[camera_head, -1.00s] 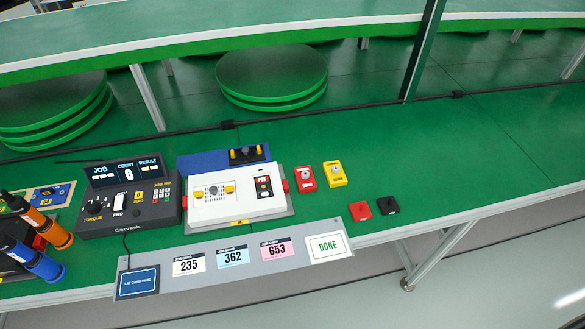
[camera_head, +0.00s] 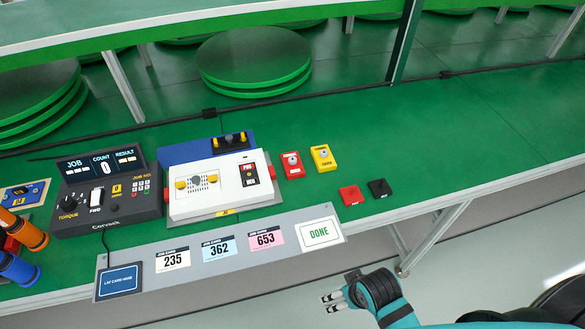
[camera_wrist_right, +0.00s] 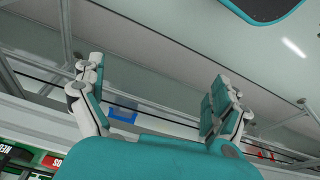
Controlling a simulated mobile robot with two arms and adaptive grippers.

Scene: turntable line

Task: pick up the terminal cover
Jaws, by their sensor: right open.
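No part is clearly readable as the terminal cover. My right gripper (camera_head: 328,303) is below and in front of the table edge, apart from these pieces. In the right wrist view my right gripper (camera_wrist_right: 155,100) has its fingers wide apart with nothing between them. My left gripper is out of view.
A white test unit (camera_head: 215,203), a red box (camera_head: 292,166) and a yellow box (camera_head: 323,158) stand on the green table. A grey card strip (camera_head: 200,282) runs along the front edge. A dark torque controller (camera_head: 105,205) stands left. The table's right side is clear.

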